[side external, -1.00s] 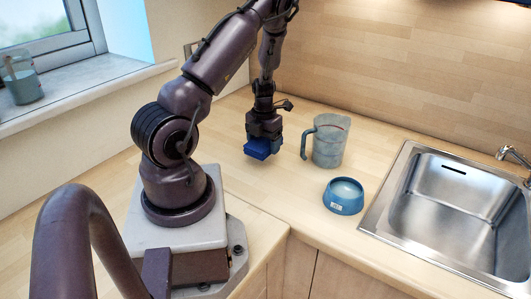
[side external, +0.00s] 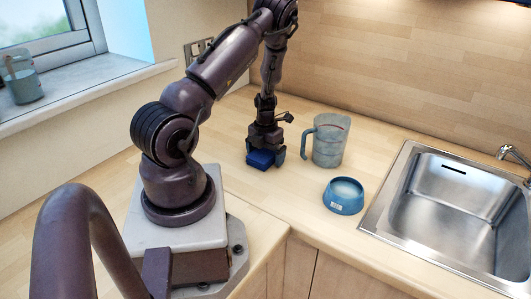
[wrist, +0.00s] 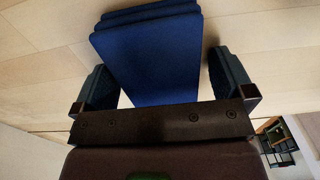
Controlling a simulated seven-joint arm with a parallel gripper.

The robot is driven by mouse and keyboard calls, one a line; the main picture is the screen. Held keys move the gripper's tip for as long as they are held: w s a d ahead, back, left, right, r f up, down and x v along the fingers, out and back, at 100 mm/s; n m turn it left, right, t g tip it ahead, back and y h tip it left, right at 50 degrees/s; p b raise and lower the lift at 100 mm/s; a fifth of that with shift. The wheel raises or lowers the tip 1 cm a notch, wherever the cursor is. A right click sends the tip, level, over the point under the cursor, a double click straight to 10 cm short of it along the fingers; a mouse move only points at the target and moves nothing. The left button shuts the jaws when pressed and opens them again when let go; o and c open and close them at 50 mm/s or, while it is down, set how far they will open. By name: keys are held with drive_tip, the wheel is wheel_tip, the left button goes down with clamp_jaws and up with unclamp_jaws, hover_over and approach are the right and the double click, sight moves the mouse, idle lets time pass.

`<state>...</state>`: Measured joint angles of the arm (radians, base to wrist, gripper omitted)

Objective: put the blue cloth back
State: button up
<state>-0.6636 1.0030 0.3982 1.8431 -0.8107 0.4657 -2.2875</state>
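The blue cloth (side external: 261,158) is a folded, layered block lying on the wooden counter left of the measuring jug. In the wrist view the cloth (wrist: 150,55) lies between my two fingers, slightly turned, with its far end reaching past the fingertips. My gripper (side external: 265,157) points down right over the cloth, low at the counter. In the wrist view my gripper (wrist: 165,80) is open, with narrow light gaps between the cloth and the fingers. The cloth's underside is hidden.
A translucent measuring jug (side external: 328,142) stands close to the right of my gripper. A blue bowl (side external: 344,196) sits in front of it. A steel sink (side external: 455,205) is at the right. The wall (side external: 400,70) rises behind. The counter left of the cloth is clear.

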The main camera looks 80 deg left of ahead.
sight(266, 151)
wheel_tip(266, 151, up, 12)
drive_tip(key=w+d+r+m+t+h, duration=0.1)
drive_tip(key=w+d+r+m+t, duration=0.1)
drive_tip(key=w+d+r+m, duration=0.6)
drive_tip(key=s+d+r+m+t, duration=0.1)
drive_tip(key=d+r+m, duration=0.4)
drive_tip(key=d+m, duration=0.4)
drive_tip(key=s+d+r+m+t, duration=0.1)
drive_tip(key=s+d+r+m, duration=0.1)
drive_tip(key=d+r+m, duration=0.75)
drive_tip(key=s+d+m+t+y, duration=0.1)
drive_tip(key=s+d+m, duration=0.5)
drive_tip(key=m, duration=1.2)
drive_tip(key=shift+s+r+t, duration=0.25)
drive_tip(key=shift+s+t, duration=0.05)
drive_tip(key=shift+m, duration=0.25)
